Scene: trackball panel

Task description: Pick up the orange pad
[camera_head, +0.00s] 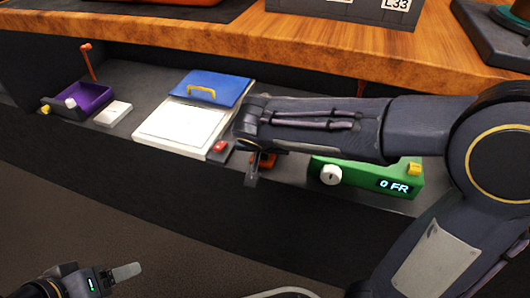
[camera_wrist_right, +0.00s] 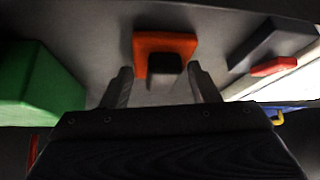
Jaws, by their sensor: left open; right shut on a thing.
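The orange pad (camera_head: 268,160) is mostly hidden behind my right gripper (camera_head: 254,172) on the dark shelf. In the right wrist view the pad (camera_wrist_right: 153,45) is an orange block with a dark upright grip. The right gripper's fingers (camera_wrist_right: 162,86) stand on either side of this grip, shut on the pad. I cannot tell whether the pad touches the shelf. My left gripper (camera_head: 125,271) is open, low at the left of the head view, far from the pad; only part of it shows.
Left of the pad are a small red switch (camera_head: 220,146), a white panel with a blue lid (camera_head: 210,87) and a purple tray (camera_head: 88,97). A green box (camera_head: 350,174) with a display stands to the right. A wooden ledge (camera_head: 270,45) overhangs the shelf behind.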

